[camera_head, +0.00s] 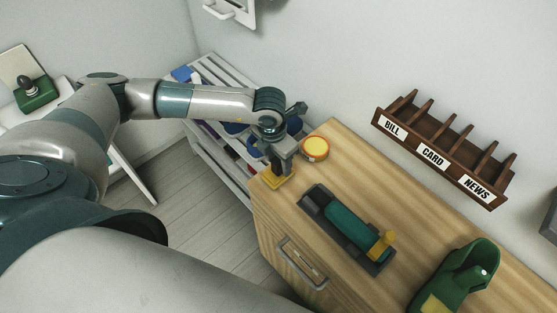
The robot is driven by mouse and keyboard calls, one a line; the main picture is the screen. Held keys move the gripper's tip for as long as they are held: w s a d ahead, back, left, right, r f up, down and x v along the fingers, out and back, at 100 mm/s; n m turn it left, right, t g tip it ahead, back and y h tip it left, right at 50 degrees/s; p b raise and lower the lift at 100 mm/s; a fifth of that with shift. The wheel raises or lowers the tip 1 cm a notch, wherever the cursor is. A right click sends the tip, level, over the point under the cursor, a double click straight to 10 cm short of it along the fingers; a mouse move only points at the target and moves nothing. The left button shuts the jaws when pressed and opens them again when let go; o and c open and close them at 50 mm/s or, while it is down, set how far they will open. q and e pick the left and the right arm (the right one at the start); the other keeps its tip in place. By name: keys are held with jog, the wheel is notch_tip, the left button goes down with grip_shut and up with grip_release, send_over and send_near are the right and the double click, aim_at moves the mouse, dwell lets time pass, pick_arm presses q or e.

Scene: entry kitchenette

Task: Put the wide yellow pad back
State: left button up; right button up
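A yellow block (279,180), probably the wide yellow pad, is at the left end of the wooden cabinet top. My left gripper (283,166) points down over it, its fingertips overlapping the block and hiding part of it. I cannot tell whether the fingers are closed on it or whether the block touches the cabinet. Another yellow piece (381,246) stands at the near right end of a dark tray. A green holder (463,273) at the lower right has a yellow patch at its base. My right gripper is not in view.
The dark tray (312,205) holds a teal cylinder (348,225). A round yellow-topped tin (315,148) stands just right of my gripper. A labelled brown wall rack (433,157) hangs above. A slatted grey rack (215,70) is behind my arm. Bare wood (400,205) lies right of the tray.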

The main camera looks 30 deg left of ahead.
pick_arm(q)
jog(key=shift+r+p, duration=0.15)
jog(key=shift+p, duration=0.35)
jog(key=r+b, duration=0.4)
jog(key=shift+s+a, duration=0.1)
jog(key=shift+a, duration=0.2)
notch_tip(320, 180, up, 12)
jog(key=b, duration=0.4)
send_over(272, 174)
jog(key=shift+r, duration=0.55)
jog(key=shift+d+f, duration=0.1)
